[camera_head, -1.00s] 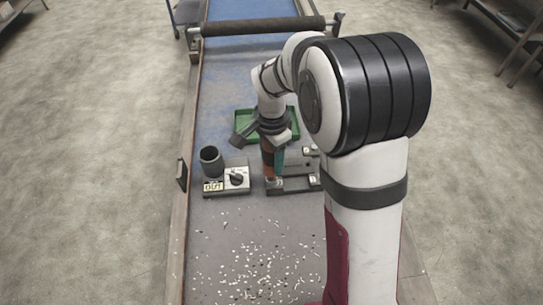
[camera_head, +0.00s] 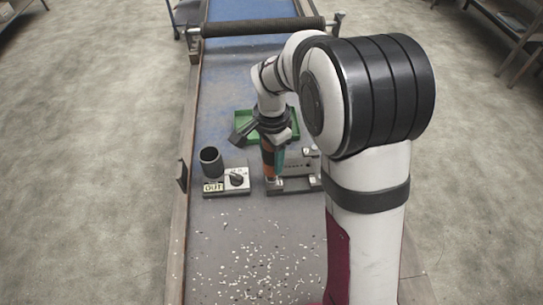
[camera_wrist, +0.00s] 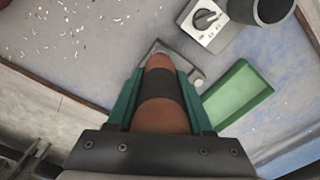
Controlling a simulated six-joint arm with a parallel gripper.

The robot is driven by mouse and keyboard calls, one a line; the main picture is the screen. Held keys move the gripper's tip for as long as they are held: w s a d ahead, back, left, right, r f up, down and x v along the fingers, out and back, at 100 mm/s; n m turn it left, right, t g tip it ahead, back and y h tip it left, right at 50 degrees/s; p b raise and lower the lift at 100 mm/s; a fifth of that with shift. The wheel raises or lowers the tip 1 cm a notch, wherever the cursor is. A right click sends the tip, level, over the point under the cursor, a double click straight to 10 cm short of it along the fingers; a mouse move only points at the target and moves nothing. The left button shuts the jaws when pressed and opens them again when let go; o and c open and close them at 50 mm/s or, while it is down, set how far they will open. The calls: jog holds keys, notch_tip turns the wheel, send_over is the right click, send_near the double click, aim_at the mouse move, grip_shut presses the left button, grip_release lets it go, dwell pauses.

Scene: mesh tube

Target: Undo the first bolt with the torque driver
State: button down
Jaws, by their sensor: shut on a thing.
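My gripper (camera_head: 273,153) has teal fingers shut on the orange torque driver with a dark band, which points down over the grey fixture. In the wrist view the driver (camera_wrist: 163,112) lies between the two fingers (camera_wrist: 160,95), its far end over the grey fixture (camera_wrist: 198,80). In the head view the fixture (camera_head: 290,186) sits on the bench under and right of the driver, partly covered by my arm. The driver's tip is not clear, so I cannot tell whether it touches a bolt.
A dial box (camera_head: 237,180) with a yellow OUT label and a dark cup (camera_head: 211,162) stands left of the fixture. A green tray (camera_head: 245,124) lies behind. Pale and dark bits (camera_head: 262,262) litter the bench in front. A roller (camera_head: 262,27) spans the far end.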

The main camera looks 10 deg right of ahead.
notch_tip(320, 180, up, 6)
dwell(0.9)
